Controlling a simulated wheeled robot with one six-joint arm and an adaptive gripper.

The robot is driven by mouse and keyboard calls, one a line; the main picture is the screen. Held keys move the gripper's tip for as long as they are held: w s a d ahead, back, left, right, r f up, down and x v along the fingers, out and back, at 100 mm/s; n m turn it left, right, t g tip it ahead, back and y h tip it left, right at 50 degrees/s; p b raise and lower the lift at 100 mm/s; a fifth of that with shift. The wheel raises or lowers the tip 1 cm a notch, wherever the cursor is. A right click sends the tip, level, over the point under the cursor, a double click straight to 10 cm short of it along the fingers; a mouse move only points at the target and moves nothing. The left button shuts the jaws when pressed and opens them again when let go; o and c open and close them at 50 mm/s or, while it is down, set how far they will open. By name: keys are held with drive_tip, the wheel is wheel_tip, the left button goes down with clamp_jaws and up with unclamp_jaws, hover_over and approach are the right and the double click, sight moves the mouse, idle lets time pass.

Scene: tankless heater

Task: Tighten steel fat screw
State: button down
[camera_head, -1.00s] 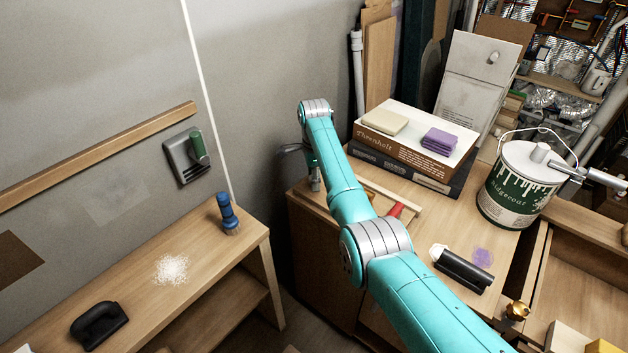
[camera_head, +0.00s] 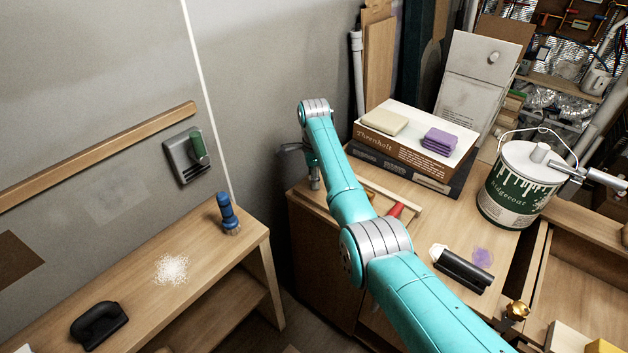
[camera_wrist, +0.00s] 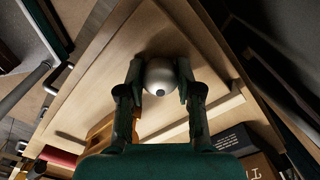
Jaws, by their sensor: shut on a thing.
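In the head view my arm reaches to the back left corner of the wooden cabinet top (camera_head: 400,275), and the screw cannot be made out there.
Stacked books (camera_head: 415,148) with two sponges stand right of my arm. A red-handled tool (camera_head: 396,210) lies close to the arm. A paint can (camera_head: 515,185) and a black roller (camera_head: 463,271) are farther right. The grey wall (camera_head: 270,90) is close on the left.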

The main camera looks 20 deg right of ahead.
drive_tip(key=m, duration=0.5)
drive_tip(key=shift+m, duration=1.3)
drive_tip(key=m, duration=0.4)
drive_tip(key=shift+f, duration=0.15)
drive_tip(key=c, duration=1)
unclamp_jaws()
